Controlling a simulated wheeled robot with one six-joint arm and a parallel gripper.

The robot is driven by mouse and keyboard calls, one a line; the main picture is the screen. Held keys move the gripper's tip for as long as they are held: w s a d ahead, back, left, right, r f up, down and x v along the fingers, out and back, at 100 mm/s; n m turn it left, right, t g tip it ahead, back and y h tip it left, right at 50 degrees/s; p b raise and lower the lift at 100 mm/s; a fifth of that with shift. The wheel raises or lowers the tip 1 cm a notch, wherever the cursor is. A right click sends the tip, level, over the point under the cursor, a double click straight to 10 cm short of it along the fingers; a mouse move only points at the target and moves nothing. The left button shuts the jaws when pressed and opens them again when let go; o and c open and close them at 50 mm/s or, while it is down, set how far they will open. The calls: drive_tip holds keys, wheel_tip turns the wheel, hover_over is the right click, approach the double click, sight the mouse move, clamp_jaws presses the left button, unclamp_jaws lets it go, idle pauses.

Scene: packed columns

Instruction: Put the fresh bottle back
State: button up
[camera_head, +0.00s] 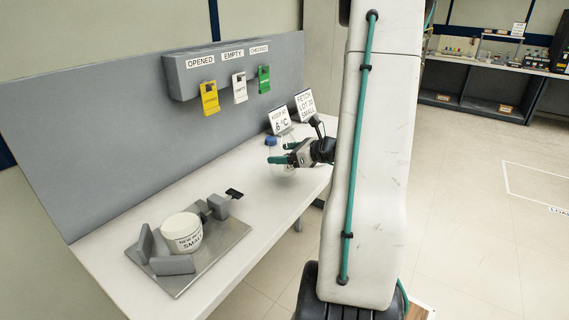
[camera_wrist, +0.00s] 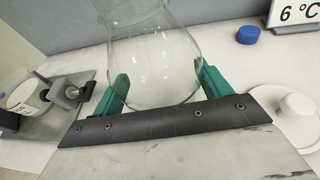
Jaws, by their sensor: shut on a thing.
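My gripper (camera_head: 281,153) is above the right part of the bench in the head view. In the wrist view its green fingers (camera_wrist: 162,84) are shut on a clear glass bottle (camera_wrist: 155,62), one on each side. The bottle looks empty, and its top runs out of the upper edge. In the head view the bottle is only a faint outline around the fingers. I cannot tell whether its base touches the bench. A blue cap (camera_head: 271,141) lies beyond my gripper; it also shows in the wrist view (camera_wrist: 248,35).
A white tub (camera_head: 182,232) labelled NEW and SMALL sits in a grey clamp fixture on a metal plate (camera_head: 215,251). A white knobbed disc (camera_wrist: 296,114) lies right of the bottle. Yellow, white and green tags (camera_head: 264,79) hang on the back panel. Signs (camera_head: 280,120) stand behind.

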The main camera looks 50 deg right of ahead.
drive_tip(key=shift+f, duration=1.7)
drive_tip(key=shift+f, duration=0.1)
drive_tip(key=o, duration=1.3)
